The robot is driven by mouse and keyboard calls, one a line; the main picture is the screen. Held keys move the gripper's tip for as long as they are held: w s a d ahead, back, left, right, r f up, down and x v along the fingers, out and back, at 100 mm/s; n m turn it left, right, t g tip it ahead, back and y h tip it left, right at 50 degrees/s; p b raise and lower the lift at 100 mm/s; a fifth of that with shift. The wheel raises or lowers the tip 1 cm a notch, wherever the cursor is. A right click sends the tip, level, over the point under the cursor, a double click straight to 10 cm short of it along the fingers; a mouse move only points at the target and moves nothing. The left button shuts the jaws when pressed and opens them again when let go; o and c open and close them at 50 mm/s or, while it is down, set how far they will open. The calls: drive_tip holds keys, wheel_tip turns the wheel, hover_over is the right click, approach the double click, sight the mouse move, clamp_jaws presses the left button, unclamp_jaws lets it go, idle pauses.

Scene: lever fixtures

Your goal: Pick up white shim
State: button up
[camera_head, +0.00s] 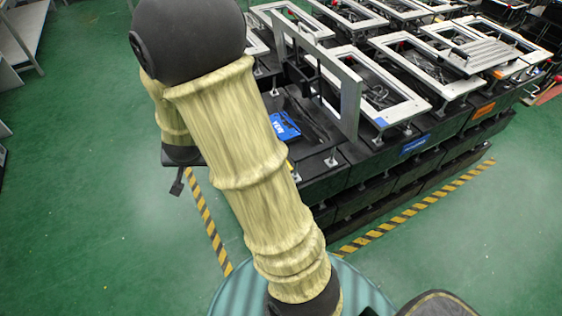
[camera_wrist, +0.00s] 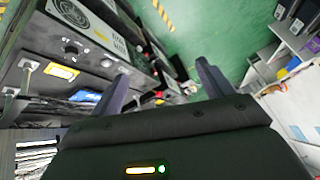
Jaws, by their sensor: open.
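I cannot pick out a white shim for certain in either view. In the wrist view my gripper (camera_wrist: 163,72) shows two dark fingers spread apart, with nothing between them and green floor and dark equipment beyond. In the head view my arm, in a tan sleeve, covers the left end of the fixture bench, and the gripper's fingers cannot be made out clearly.
A dark bench carries several light-framed fixtures (camera_head: 400,105); one frame (camera_head: 349,95) stands upright. A blue item (camera_head: 284,126) lies near the arm. Yellow-black tape (camera_head: 408,211) edges the bench. Green floor is free at left. Dark panels (camera_wrist: 75,45) stand close at left.

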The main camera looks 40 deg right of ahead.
drive_tip(key=w+d+f+m+g+h, duration=0.1)
drive_tip(key=w+d+f+m+h, duration=0.3)
drive_tip(key=d+f+m+h, duration=0.4)
drive_tip(key=s+d+f+m+g+h, duration=0.2)
drive_tip(key=s+d+m+g+h, duration=0.1)
drive_tip(key=s+d+g, duration=0.2)
drive_tip(key=shift+s+d+f+m+g+p, duration=0.2)
drive_tip(key=shift+s+d+m+g+p, duration=0.15)
drive_tip(key=shift+s, duration=0.45)
drive_tip(key=p+x, duration=0.2)
drive_tip(key=x, duration=1)
drive_tip(key=shift+f, duration=0.1)
